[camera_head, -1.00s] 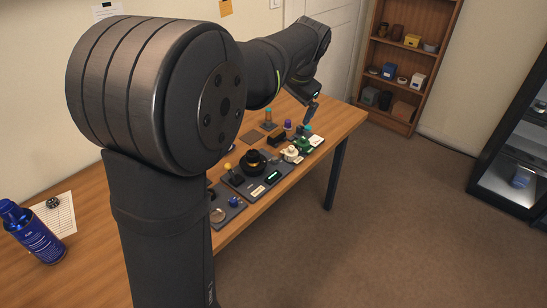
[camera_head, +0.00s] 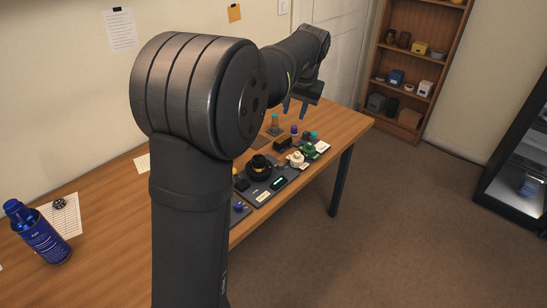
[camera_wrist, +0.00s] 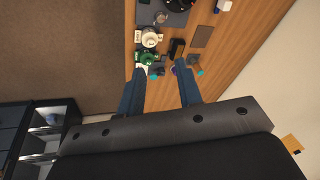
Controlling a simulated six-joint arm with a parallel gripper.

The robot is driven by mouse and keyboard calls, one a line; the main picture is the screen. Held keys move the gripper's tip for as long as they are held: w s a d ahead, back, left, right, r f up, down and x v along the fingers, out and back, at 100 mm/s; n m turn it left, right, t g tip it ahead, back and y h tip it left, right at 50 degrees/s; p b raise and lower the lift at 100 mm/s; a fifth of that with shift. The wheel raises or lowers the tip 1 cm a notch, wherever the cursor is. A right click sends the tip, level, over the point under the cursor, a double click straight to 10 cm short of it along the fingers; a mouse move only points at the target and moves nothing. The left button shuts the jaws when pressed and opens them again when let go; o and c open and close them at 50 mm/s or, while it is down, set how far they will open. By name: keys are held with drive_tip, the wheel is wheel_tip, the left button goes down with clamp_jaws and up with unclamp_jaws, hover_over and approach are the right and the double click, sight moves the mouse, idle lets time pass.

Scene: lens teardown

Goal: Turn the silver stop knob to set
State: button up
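A small silver-grey knob (camera_wrist: 160,18) shows near the top of the wrist view, on the edge of a dark plate (camera_wrist: 176,18); I cannot read its setting or any marks. In the head view the dark plate (camera_head: 281,185) carries a black ring-shaped part (camera_head: 259,170), and the silver knob is too small to tell apart there. My gripper (camera_wrist: 160,88) is open and empty, its two blue-grey fingers spread apart. In the head view my gripper (camera_head: 295,108) hangs above the back of the table, clear of the parts.
A cream part (camera_wrist: 150,38) and a green part (camera_wrist: 148,57) stand beside the plate. A black block (camera_head: 282,144) and teal-topped pieces (camera_head: 275,121) stand nearby. A blue bottle (camera_head: 38,232) stands at the table's left.

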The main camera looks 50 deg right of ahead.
sight(280, 163)
drive_tip(key=w+d+f+n+g+y, duration=0.1)
drive_tip(key=w+d+f+n+g, duration=0.1)
drive_tip(key=w+f+n, duration=0.45)
drive_tip(key=w+d+f+n+g+y, duration=0.15)
drive_tip(key=f+n, duration=0.25)
drive_tip(key=n, duration=0.6)
drive_tip(key=shift+h, duration=0.45)
drive_tip(key=f, duration=1.1)
drive_tip(key=w+f, duration=0.1)
drive_tip(key=f, duration=0.5)
drive_tip(key=shift+d+f, duration=0.1)
drive_tip(key=shift+d, duration=0.3)
clamp_jaws()
